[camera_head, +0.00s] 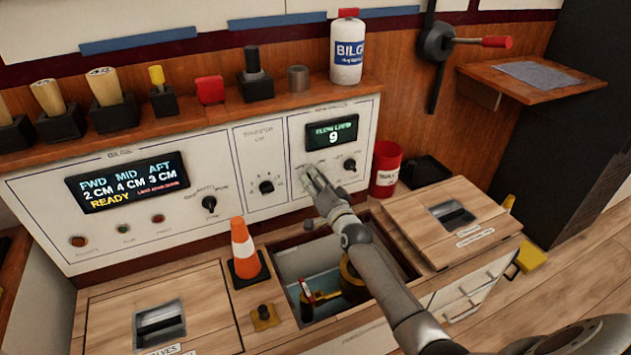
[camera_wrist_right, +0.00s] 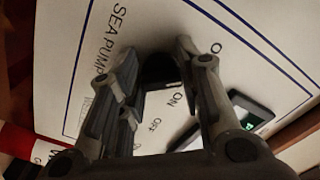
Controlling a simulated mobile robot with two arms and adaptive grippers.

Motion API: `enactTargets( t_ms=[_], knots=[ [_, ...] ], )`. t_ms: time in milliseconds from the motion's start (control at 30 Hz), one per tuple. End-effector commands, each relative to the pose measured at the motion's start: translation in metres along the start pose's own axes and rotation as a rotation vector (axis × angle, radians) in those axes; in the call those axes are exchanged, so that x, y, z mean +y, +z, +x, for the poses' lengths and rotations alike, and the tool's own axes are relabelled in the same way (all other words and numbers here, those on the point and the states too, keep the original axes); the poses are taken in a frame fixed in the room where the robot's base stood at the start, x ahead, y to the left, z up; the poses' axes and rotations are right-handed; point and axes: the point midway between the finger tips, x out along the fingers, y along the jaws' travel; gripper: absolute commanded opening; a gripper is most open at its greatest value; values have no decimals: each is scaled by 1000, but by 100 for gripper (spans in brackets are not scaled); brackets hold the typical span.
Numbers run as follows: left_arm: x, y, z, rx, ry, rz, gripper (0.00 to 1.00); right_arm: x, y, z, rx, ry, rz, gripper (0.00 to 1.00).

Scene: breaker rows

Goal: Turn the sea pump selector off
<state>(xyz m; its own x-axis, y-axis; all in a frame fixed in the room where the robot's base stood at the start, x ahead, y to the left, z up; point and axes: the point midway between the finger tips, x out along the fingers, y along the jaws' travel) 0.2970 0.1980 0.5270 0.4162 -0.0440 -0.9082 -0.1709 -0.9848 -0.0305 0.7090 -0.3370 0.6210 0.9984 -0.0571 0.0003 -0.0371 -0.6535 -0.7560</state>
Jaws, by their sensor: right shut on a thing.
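The sea pump selector (camera_wrist_right: 160,72) is a dark knob on the white panel, between my right gripper's fingertips in the right wrist view. "SEA PUMP", "ON" and "OFF" are printed around it. Its pointer is hidden, so I cannot tell which mark it faces. My right gripper (camera_head: 311,182) reaches up to the right-hand panel section below the small display, and its fingers hide the knob in the head view. The gripper (camera_wrist_right: 158,85) is shut on the knob from both sides. My left gripper is not in view.
Another dark knob (camera_head: 349,164) sits just right of my gripper. A second knob (camera_head: 266,187) is on the middle section. An orange cone (camera_head: 245,250) stands left of the open hatch under my arm. A red container (camera_head: 385,168) stands right of the panel.

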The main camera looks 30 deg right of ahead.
Motion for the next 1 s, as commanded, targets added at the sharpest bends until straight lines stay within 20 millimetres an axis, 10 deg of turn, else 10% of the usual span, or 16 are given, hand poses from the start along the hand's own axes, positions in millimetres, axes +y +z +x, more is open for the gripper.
enactTargets(
  t_ms=[167,200,367,1000],
  knots=[
    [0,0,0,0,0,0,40,2,2,0,-3,3,-3,9],
    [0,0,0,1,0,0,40,2,2,0,-3,3,-2,34],
    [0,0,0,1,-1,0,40,1,1,0,-3,2,-1,54],
    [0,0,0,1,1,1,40,1,2,-33,-2,2,2,54]
  ],
)
